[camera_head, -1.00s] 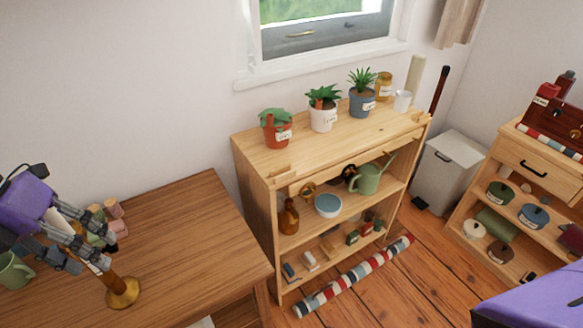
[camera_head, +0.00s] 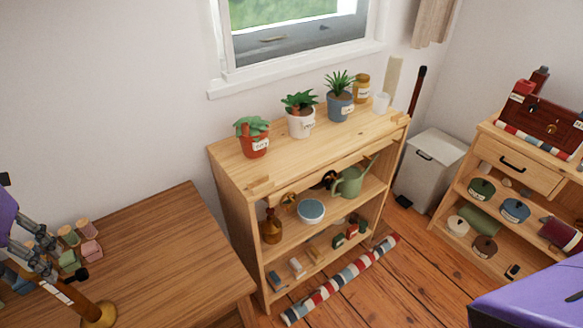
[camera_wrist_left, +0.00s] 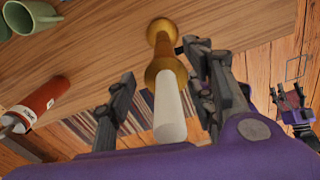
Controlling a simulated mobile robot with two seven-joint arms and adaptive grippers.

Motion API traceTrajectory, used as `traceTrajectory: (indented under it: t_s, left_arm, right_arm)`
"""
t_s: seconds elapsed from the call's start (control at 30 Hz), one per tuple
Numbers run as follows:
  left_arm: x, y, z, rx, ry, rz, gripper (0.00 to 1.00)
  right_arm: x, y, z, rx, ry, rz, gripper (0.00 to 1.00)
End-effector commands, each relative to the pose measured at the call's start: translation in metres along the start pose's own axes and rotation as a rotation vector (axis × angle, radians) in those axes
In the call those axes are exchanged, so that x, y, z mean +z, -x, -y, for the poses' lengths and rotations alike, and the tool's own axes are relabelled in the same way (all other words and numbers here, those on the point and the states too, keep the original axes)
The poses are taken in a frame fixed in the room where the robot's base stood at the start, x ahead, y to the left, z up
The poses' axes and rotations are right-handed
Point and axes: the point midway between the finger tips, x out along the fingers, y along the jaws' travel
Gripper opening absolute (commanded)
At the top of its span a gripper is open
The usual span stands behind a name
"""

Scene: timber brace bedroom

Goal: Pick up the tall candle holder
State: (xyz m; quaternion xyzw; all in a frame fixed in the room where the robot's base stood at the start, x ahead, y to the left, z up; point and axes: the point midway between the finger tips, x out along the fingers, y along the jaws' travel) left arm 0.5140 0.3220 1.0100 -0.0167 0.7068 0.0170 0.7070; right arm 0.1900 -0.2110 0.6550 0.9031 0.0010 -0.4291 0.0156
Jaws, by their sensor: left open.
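The tall candle holder (camera_head: 98,315) stands on the wooden desk at the lower left, with a round brass base. The left wrist view shows its gold stem and collar (camera_wrist_left: 160,60) and a white candle (camera_wrist_left: 168,108) in it. My left gripper (camera_head: 48,268) is open beside the upper part of the holder. In the wrist view its two fingers (camera_wrist_left: 158,75) are on either side of the candle and collar, with gaps visible. Part of the candle is hidden by my fingers in the head view. Dark gripper-like fingers (camera_wrist_left: 290,97), probably my right gripper, show small at the right edge.
Small pink and green items (camera_head: 80,245) stand on the desk (camera_head: 160,240) close behind my fingers. A green mug (camera_wrist_left: 35,15) and a red bottle (camera_wrist_left: 38,102) show in the wrist view. A shelf unit (camera_head: 235,170) with pots stands to the right; the desk's right part is bare.

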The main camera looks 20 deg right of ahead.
Motion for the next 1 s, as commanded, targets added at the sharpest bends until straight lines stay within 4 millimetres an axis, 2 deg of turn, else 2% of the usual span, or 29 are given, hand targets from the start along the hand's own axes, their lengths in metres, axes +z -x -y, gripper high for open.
traceTrajectory:
  t_s: [0.27,0.63,1.0]
  left_arm:
    - [0.0001,-0.0033,0.0002,0.000,0.000,0.000,0.48]
    - [0.0001,-0.0031,0.0001,0.000,0.000,0.000,0.00]
    - [0.0004,-0.0024,0.0001,0.000,0.000,0.001,0.00]
  right_arm:
    - [0.0024,-0.0009,0.0004,-0.001,0.000,0.004,0.67]
    - [0.0031,-0.0004,0.0002,0.000,0.000,0.006,0.67]
    - [0.0005,0.0001,0.0002,0.000,0.000,0.001,0.67]
